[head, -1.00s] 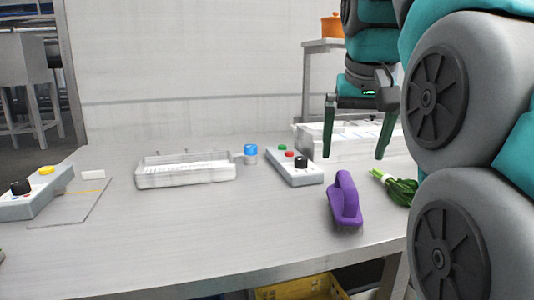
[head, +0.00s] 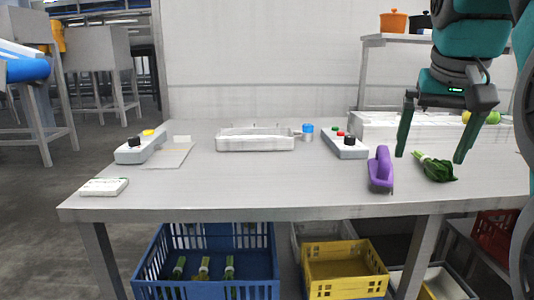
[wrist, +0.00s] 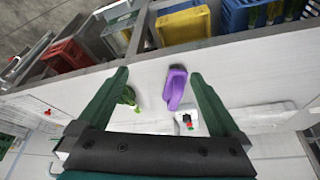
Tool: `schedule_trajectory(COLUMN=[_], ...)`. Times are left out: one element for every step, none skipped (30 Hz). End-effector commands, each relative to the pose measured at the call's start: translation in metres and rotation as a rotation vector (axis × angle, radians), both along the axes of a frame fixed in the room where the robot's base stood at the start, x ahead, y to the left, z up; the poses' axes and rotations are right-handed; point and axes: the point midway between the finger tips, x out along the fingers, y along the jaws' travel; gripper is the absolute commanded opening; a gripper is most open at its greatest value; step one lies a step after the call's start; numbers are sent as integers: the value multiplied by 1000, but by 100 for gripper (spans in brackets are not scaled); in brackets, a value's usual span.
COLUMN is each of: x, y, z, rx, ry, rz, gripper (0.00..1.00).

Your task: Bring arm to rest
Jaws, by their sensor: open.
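My gripper (head: 431,132) is open and empty, above the right part of the grey table (head: 250,190). It also shows in the wrist view (wrist: 160,80), its two green fingers spread apart. A bunch of leafy greens (head: 438,169) with pale stems lies right of the brush, below the fingers. In the wrist view the brush (wrist: 175,90) and greens (wrist: 128,97) appear beyond and between the fingers, apart from them.
A white tray (head: 256,143), a blue-capped jar (head: 308,132) and two control boxes (head: 345,145) (head: 139,148) stand along the table. Blue (head: 203,291) and yellow (head: 345,283) crates sit below. A shelf (head: 385,42) with orange pot (head: 393,22) stands behind right. The table's front middle is clear.

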Motion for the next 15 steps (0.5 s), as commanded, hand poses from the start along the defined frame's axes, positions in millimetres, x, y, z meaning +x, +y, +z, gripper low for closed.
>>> schedule_trajectory(x=[0,-1,-1,-1,-2,-2,-3,-3,-4,-5,-5,-6,-7,-8,-10], y=[2,3,4,4,5,7,8,9,10,11,13,14,16,17,20], z=[-5,-7,-10,-12,-14,-17,-19,-22,-27,-30,-33,-38,-41,-46,-53], rx=[2,3,4,5,5,7,7,9,10,11,12,12,14,16,19], ry=[10,14,19,22,25,30,34,40,46,52,55,61,66,74,87], rz=[5,7,11,13,16,20,22,26,30,34,37,43,47,52,58], gripper=[100,100,100,100,100,100,100,100,100,100,100,100,100,100,100])
